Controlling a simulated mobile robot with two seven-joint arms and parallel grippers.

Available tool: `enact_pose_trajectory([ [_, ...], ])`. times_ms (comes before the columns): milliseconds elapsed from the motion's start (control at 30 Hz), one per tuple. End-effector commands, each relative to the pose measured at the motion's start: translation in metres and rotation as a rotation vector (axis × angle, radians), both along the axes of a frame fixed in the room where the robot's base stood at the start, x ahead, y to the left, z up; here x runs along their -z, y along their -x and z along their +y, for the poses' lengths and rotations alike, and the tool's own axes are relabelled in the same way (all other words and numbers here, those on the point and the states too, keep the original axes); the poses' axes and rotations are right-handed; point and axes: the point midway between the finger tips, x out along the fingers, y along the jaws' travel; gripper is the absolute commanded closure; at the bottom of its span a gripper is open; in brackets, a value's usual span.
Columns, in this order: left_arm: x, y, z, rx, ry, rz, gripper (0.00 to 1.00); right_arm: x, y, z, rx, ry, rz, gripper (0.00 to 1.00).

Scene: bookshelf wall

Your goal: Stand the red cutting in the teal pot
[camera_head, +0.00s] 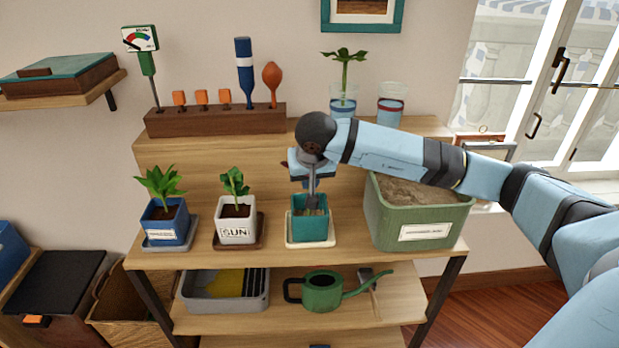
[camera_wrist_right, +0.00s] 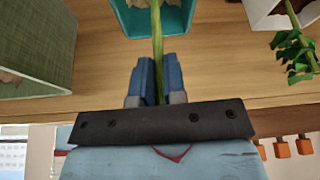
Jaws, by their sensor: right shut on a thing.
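The teal pot (camera_head: 308,230) stands upright on a pale saucer (camera_head: 311,244) on the shelf top, with soil in it; its rim also shows in the right wrist view (camera_wrist_right: 127,20). My right gripper (camera_head: 312,190) is above the teal pot, pointing down. In the right wrist view its fingers (camera_wrist_right: 154,82) are shut on the green stem of the cutting (camera_wrist_right: 157,42). The stem reaches over the pot's opening; I cannot tell whether its end touches the soil. A small dark red bit shows beside the gripper; most of the cutting's top is hidden.
Left of the teal pot are a white pot (camera_head: 237,231) and a blue pot (camera_head: 166,228), both with plants. A green soil tub (camera_head: 418,214) stands close on the right. Behind are a wooden tool block (camera_head: 215,121) and two cups, one holding a cutting (camera_head: 345,68).

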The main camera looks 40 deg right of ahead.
Motion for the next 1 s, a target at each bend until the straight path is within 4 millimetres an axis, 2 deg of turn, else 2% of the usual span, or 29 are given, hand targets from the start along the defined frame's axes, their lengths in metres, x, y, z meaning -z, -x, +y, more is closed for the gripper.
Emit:
enact_pose_trajectory([
  [500, 0.001, -0.002, -0.002, 0.002, 0.001, -0.020, 0.57, 0.017, 0.000, 0.000, 0.000, 0.001, 0.000, 1.00],
  [700, 0.000, -0.002, -0.003, 0.003, 0.002, -0.019, 0.57, 0.015, 0.000, 0.000, 0.000, 0.001, 0.000, 1.00],
  [733, 0.000, -0.002, -0.003, 0.003, 0.002, -0.019, 0.57, 0.015, 0.000, 0.000, 0.000, 0.001, 0.000, 0.84],
  [833, 0.001, -0.001, -0.003, 0.002, 0.002, -0.017, 0.57, 0.015, 0.000, 0.000, 0.000, 0.001, 0.000, 0.61],
  [1000, 0.002, -0.001, -0.003, 0.003, 0.002, -0.014, 0.57, 0.015, 0.000, 0.000, 0.000, 0.000, 0.000, 0.59],
])
